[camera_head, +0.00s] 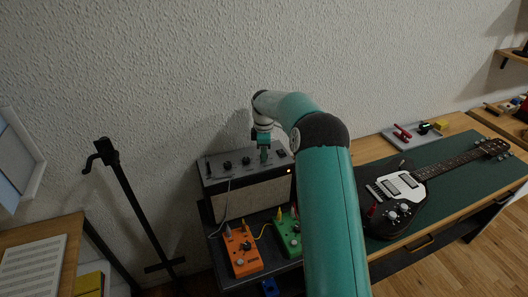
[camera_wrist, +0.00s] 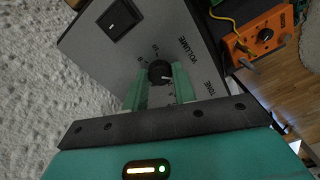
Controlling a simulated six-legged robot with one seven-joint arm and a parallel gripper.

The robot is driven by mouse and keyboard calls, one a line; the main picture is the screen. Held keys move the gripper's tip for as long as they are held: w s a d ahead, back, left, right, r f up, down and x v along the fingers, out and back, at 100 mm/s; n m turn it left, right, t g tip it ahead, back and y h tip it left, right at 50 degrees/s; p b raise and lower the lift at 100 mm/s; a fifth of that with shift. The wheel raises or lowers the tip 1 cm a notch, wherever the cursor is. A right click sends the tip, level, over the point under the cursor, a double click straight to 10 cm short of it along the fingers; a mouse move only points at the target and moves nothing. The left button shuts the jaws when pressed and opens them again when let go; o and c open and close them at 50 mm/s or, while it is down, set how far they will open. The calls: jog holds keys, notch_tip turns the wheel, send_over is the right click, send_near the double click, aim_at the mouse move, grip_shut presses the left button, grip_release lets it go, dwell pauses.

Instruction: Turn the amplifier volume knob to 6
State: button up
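The amplifier (camera_head: 245,200) stands against the wall, with a row of dark knobs on its grey top panel. The black volume knob (camera_wrist: 159,72) is in the upper middle of the wrist view, beside the printed word VOLUME; a light mark shows on its right side. My gripper (camera_wrist: 160,77) has its two green fingers apart, one on each side of the knob, with the tips close to it. I cannot tell whether they touch it. In the head view my gripper (camera_head: 264,155) points down at the panel and hides the knob.
A black switch (camera_wrist: 116,20) is on the same panel. An orange pedal (camera_head: 242,252) and a green pedal (camera_head: 287,235) lie in front of the amplifier. A guitar (camera_head: 400,195) lies on the bench to the right. A black stand (camera_head: 135,205) is at left.

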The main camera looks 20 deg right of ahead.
jog(key=shift+m, duration=0.4)
jog(key=m, duration=0.2)
jog(key=shift+m, duration=0.4)
jog(key=m, duration=0.3)
jog(key=shift+m, duration=0.3)
jog(key=m, duration=0.4)
jog(key=shift+m, duration=0.3)
jog(key=m, duration=0.3)
jog(key=shift+m, duration=0.3)
jog(key=m, duration=0.3)
jog(key=shift+m, duration=0.3)
jog(key=m, duration=0.3)
jog(key=shift+m, duration=0.4)
jog(key=m, duration=0.7)
